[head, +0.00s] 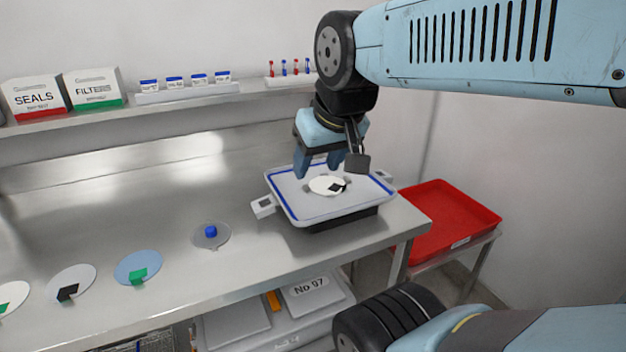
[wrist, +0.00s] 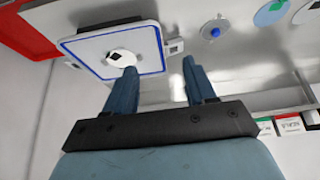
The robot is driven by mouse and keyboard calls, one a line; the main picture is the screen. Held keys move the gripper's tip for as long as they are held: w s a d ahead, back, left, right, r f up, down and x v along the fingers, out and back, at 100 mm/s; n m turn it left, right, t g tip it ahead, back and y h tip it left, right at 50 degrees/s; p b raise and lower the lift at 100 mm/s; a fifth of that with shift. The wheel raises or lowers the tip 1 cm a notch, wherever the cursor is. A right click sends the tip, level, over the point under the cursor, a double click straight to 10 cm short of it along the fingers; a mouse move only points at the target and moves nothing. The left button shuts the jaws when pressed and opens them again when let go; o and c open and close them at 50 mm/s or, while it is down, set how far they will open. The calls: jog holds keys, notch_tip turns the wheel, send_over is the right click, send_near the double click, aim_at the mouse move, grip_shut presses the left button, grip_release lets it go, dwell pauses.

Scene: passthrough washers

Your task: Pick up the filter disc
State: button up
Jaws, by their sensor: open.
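A white disc with a black tab (head: 320,184) lies on a white tray with a blue rim (head: 292,211); it also shows in the wrist view (wrist: 116,60). On the steel bench lie a grey disc with a blue knob (head: 222,240), a blue disc with a green tab (head: 128,262), a pale disc with a black tab (head: 84,276) and a white disc with a green tab (head: 15,289). Which one is the filter disc I cannot tell for sure. My gripper (head: 317,168) is open and empty, above the tray; its two fingers (wrist: 160,68) stand apart in the wrist view.
The tray has white side handles (head: 263,207) and sits on a dark base. A red bin (head: 440,225) stands beside the bench at right. A shelf behind holds SEALS (head: 35,98) and FILT boxes (head: 94,90) and small jars. The bench (head: 120,215) is clear behind the discs.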

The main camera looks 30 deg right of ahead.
jog(key=shift+c, duration=0.2)
dwell(0.3)
jog(key=n+g, duration=0.6)
send_over(344, 182)
jog(key=s+a, duration=0.3)
jog(key=s, duration=0.1)
notch_tip(344, 182, down, 8)
jog(key=r, duration=0.1)
jog(key=f, duration=1.3)
jog(key=shift+d+f, duration=0.25)
jog(key=shift+c, duration=0.4)
grip_shut()
